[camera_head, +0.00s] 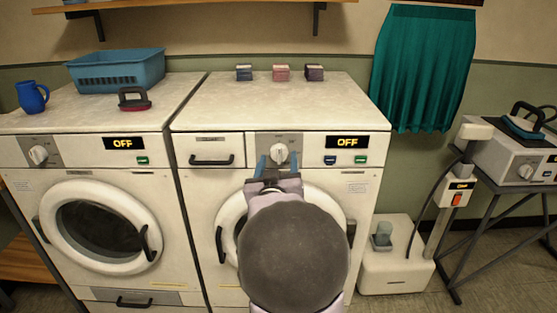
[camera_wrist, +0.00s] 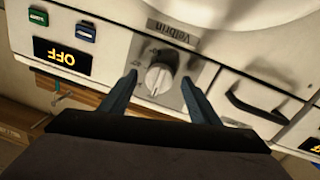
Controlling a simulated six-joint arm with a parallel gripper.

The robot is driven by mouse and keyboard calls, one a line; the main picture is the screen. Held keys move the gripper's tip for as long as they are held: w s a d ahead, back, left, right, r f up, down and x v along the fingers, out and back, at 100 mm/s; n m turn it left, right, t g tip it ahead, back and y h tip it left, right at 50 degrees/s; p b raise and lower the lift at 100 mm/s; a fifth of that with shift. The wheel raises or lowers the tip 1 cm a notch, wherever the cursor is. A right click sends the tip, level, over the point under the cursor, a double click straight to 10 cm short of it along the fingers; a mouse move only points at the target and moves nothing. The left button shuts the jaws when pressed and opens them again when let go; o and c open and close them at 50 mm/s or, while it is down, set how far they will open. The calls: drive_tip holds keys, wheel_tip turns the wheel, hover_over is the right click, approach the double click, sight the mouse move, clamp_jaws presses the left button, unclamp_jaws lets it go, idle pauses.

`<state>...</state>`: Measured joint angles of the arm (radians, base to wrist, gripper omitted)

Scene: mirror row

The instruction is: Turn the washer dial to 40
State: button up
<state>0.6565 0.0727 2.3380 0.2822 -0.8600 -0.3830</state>
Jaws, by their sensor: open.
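The machine on the right, with a detergent drawer (camera_head: 211,150), has a round white dial (camera_head: 280,153) on a grey panel. Its display (camera_head: 347,142) reads OFF. In the wrist view the same dial (camera_wrist: 158,78) appears upside down, with small markings around it too faint to read. My gripper (camera_head: 278,161) is open in front of the dial. In the wrist view its two fingertips (camera_wrist: 160,80) stand on either side of the dial, with gaps visible, so they appear not to touch it. My arm hides part of the round door below.
A second machine (camera_head: 70,122) on the left has its own dial (camera_head: 38,154) and an OFF display. The drawer's black handle (camera_wrist: 265,105) juts out near the dial.

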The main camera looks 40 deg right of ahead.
drive_tip(key=shift+w+d, duration=0.25)
drive_tip(key=shift+d, duration=0.1)
drive_tip(key=c, duration=1.1)
drive_tip(key=shift+o, duration=0.2)
